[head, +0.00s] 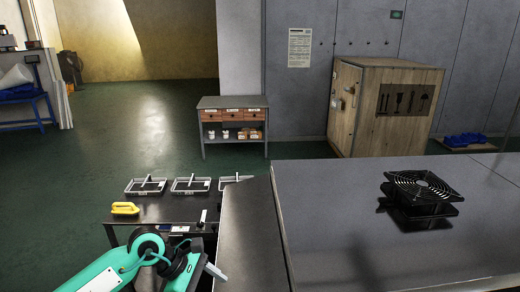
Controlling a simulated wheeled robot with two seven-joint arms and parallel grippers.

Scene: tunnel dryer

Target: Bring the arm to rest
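My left arm, teal with dark joints, comes in at the bottom left of the head view. The end of my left gripper (214,271) shows as a pale grey finger beside the dark front side of the large grey machine. I see only this small part, so I cannot tell whether it is open or shut, and I see nothing held in it. My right arm and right gripper are not in the head view.
A low dark table (168,208) holds a yellow object (125,208) and grey trays (146,186) just beyond my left arm. The grey machine top (340,220) carries a black fan (420,188). A drawer bench (232,118) and wooden crate (385,105) stand farther back. Green floor lies open at left.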

